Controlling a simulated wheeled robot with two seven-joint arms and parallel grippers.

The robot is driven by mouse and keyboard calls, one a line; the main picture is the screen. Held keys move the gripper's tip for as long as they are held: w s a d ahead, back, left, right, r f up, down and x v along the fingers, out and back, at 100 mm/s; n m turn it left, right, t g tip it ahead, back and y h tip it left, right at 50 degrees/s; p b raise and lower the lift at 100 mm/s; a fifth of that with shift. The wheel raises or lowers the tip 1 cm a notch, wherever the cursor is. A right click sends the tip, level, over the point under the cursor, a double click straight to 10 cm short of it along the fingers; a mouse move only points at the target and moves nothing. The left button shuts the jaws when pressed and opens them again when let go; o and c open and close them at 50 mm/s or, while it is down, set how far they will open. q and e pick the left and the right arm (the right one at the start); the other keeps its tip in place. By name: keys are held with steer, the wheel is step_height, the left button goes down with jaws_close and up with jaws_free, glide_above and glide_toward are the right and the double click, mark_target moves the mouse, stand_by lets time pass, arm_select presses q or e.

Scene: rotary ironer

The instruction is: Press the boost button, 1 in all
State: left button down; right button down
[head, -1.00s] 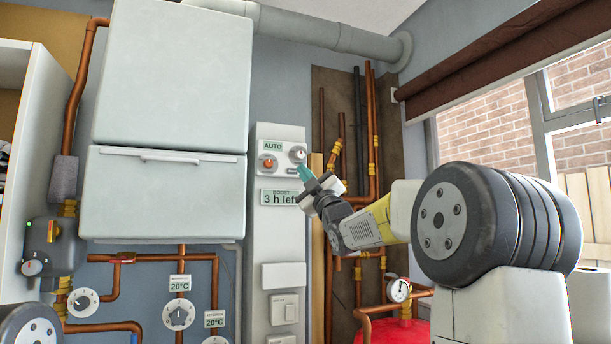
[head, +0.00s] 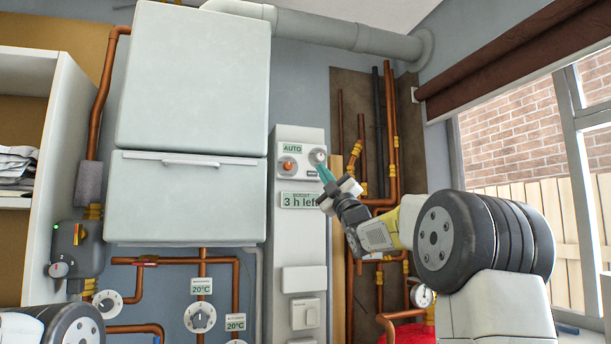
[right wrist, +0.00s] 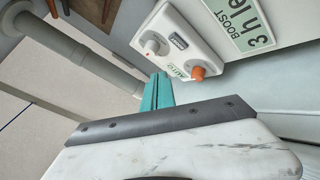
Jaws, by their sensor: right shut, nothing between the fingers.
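The white control panel (head: 300,148) on the wall carries an AUTO label, an orange knob (head: 288,165) and a round white button or knob (head: 318,156) at its right. Below, a display (head: 299,200) reads "BOOST 3 h left". My right gripper (head: 325,173) is shut and empty, its teal fingertips just below and right of the white knob. In the right wrist view the fingertips (right wrist: 158,90) point at the panel; I cannot tell whether they touch it. My left gripper is out of view.
White cabinets (head: 185,195) stand left of the panel. Copper pipes (head: 391,130) run to its right, behind my right arm. Dials (head: 200,317) and a switch plate (head: 305,313) are lower down. A window (head: 530,150) is at the right.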

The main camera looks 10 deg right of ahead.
steer(key=shift+w+a, duration=0.2)
steer(key=shift+w, duration=0.85)
steer(key=shift+w+a, duration=0.2)
steer(key=shift+w, duration=0.85)
stand_by(0.4)
steer(key=shift+w+a, duration=0.1)
steer(key=shift+w, duration=0.3)
steer(key=shift+w, duration=0.35)
stand_by(0.5)
stand_by(0.3)
steer(key=shift+s, duration=0.8)
steer(key=shift+s, duration=0.1)
steer(key=shift+s+d, duration=0.2)
steer(key=shift+s, duration=0.6)
steer(key=shift+s+d, duration=0.15)
steer(key=shift+s, duration=0.6)
steer(key=shift+s+d, duration=0.2)
steer(key=shift+s, duration=0.6)
steer(key=shift+h, duration=0.3)
